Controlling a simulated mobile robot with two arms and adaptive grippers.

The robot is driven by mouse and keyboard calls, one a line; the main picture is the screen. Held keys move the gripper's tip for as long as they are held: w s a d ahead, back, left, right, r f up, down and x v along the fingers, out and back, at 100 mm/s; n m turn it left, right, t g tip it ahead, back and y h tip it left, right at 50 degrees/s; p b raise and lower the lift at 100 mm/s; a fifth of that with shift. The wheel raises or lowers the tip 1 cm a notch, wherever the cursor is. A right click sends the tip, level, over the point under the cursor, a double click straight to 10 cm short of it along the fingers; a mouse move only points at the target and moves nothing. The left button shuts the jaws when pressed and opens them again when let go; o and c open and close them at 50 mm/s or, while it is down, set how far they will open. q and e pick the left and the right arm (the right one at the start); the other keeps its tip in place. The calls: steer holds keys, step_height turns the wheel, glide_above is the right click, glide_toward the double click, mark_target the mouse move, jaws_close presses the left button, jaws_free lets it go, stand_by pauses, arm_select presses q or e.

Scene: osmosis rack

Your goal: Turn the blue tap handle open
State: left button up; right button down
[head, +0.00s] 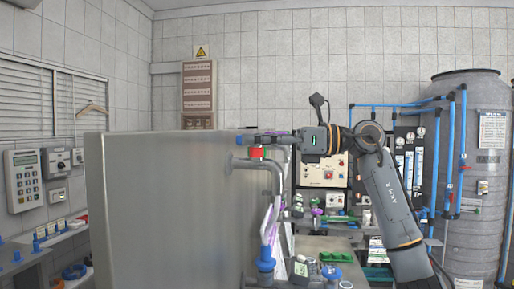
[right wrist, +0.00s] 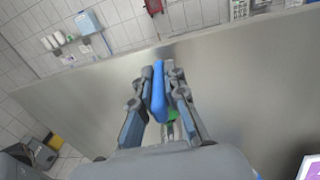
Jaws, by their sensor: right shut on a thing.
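The blue tap handle (right wrist: 158,92) is a long blue lever in the middle of the right wrist view. It lies between the two fingers of my right gripper (right wrist: 159,75), which is shut on it. In the head view my right gripper (head: 262,139) reaches in from the right at the top of the steel panel, side-on. There its fingers and the handle overlap, so I cannot tell the handle's exact angle. A red block (head: 256,153) sits just below the fingers, above a grey pipe (head: 262,164). My left gripper is not in view.
A large steel panel (head: 165,205) fills the left middle. A grey tank (head: 470,120) with blue pipes stands at the right. Behind my right arm are a control box (head: 323,171) and flow gauges. A keypad (head: 23,180) hangs on the left wall. The space above the panel is clear.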

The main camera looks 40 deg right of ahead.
steer(key=shift+m+t+h, duration=0.5)
steer(key=shift+h, duration=0.1)
steer(key=c, duration=1.4)
jaws_free()
steer(key=v, duration=1.2)
